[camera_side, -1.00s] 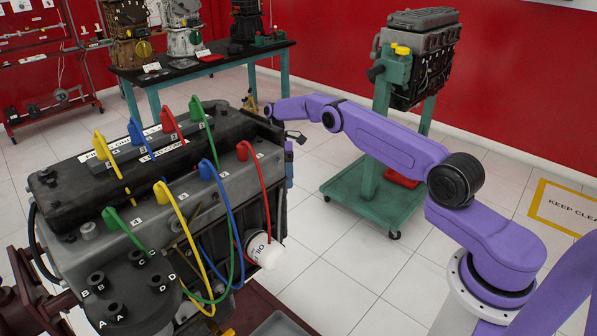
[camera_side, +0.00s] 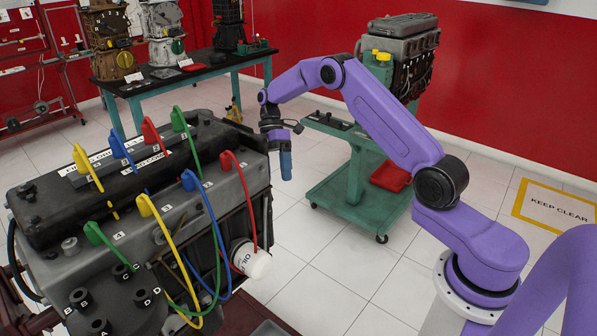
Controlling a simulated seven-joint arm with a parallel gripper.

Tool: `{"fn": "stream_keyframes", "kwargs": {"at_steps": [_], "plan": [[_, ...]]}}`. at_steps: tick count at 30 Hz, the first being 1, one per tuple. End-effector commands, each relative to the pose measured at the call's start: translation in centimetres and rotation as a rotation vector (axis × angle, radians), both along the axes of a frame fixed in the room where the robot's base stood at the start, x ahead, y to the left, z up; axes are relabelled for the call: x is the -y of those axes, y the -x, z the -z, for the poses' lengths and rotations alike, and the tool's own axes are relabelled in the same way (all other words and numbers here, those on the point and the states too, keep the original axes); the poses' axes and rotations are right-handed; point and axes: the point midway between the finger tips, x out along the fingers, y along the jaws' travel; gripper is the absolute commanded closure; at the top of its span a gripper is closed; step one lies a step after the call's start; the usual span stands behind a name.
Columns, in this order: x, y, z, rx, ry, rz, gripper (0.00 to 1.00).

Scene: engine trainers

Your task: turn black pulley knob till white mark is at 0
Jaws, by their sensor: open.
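The engine block (camera_side: 215,200) fills the left and lower left, with coloured leads running over it. The black pulley knob and its white mark cannot be made out; the engine's far end, beyond the block, is turned away from this view. My gripper (camera_side: 286,170) hangs at the end of my purple arm, just right of the engine's far right corner. It points down, looks empty and stands apart from the engine in the picture. Its blue fingers are small here, and the gap between them is hard to see.
A white oil filter (camera_side: 250,260) sticks out of the engine's right side. A green stand (camera_side: 354,195) with another engine (camera_side: 402,60) is behind my arm. A dark-topped bench (camera_side: 205,72) with several units is at the back. Open tiled floor lies between.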

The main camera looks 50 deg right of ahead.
Motion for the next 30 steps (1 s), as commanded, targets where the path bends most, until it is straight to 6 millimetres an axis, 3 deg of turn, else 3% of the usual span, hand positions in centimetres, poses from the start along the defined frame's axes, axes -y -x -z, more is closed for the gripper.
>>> {"fn": "stream_keyframes", "kwargs": {"at_steps": [18, 30], "plan": [[-0.4, 6.6, -2.9, 0.002, 0.0, 0.001, 0.19], [-0.5, 8.5, -3.7, 0.001, 0.0, 0.0, 0.19]]}}
